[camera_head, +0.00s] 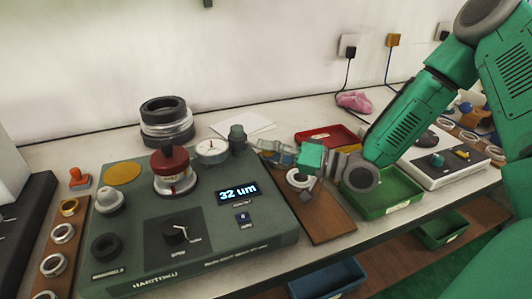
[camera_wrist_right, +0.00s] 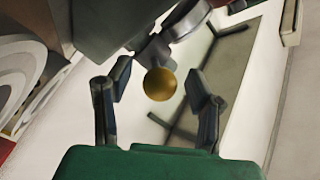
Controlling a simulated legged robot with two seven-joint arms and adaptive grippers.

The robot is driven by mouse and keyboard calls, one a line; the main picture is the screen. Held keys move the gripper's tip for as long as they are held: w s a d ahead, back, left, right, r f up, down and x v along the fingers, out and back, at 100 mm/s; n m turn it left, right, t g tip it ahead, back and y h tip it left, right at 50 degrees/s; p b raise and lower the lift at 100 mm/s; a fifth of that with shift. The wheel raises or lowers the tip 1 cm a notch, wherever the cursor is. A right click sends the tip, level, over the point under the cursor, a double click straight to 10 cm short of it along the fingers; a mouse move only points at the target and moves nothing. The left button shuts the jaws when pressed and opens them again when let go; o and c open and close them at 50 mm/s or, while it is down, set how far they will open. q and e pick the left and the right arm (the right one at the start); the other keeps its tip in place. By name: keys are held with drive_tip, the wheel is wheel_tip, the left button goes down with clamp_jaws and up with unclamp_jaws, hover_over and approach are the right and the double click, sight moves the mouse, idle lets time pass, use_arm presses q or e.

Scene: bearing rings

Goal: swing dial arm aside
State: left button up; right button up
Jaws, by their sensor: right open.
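The green-grey gauge station (camera_head: 215,250) has a white-faced dial (camera_head: 212,151) at its back edge, beside a dark post (camera_head: 237,137). A spindle with a red top (camera_head: 170,165) stands left of the dial. My right gripper (camera_head: 268,151) reaches in from the right, just right of the post. In the right wrist view its two fingers (camera_wrist_right: 158,98) are apart, with a round gold knob (camera_wrist_right: 160,84) showing between them. I cannot tell whether the fingers touch it. The dial arm itself is hard to make out. My left gripper is not in view.
The station's display (camera_head: 238,191) reads 32 um. Stacked dark rings (camera_head: 166,120) stand behind it. A brown board with a ring (camera_head: 325,215), a green tray (camera_head: 402,205) and a red tray (camera_head: 325,136) lie to the right, below my arm.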

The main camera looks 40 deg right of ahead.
drive_tip(key=shift+d+f, duration=0.15)
drive_tip(key=shift+d, duration=0.35)
drive_tip(key=shift+a, duration=0.35)
drive_tip(key=c, duration=1)
drive_tip(key=shift+a, duration=0.3)
clamp_jaws()
drive_tip(key=shift+s+m+t+h, duration=0.1)
drive_tip(key=shift+m+t+h, duration=0.3)
drive_tip(key=shift+m+h, duration=0.3)
drive_tip(key=shift+s+a+h, duration=0.15)
drive_tip(key=shift+a+h, duration=0.15)
drive_tip(key=shift+a, duration=0.25)
drive_tip(key=o, duration=0.6)
unclamp_jaws()
drive_tip(key=shift+d, duration=0.2)
drive_tip(key=o, duration=0.4)
drive_tip(key=shift+d, duration=0.25)
drive_tip(key=shift+a, duration=0.1)
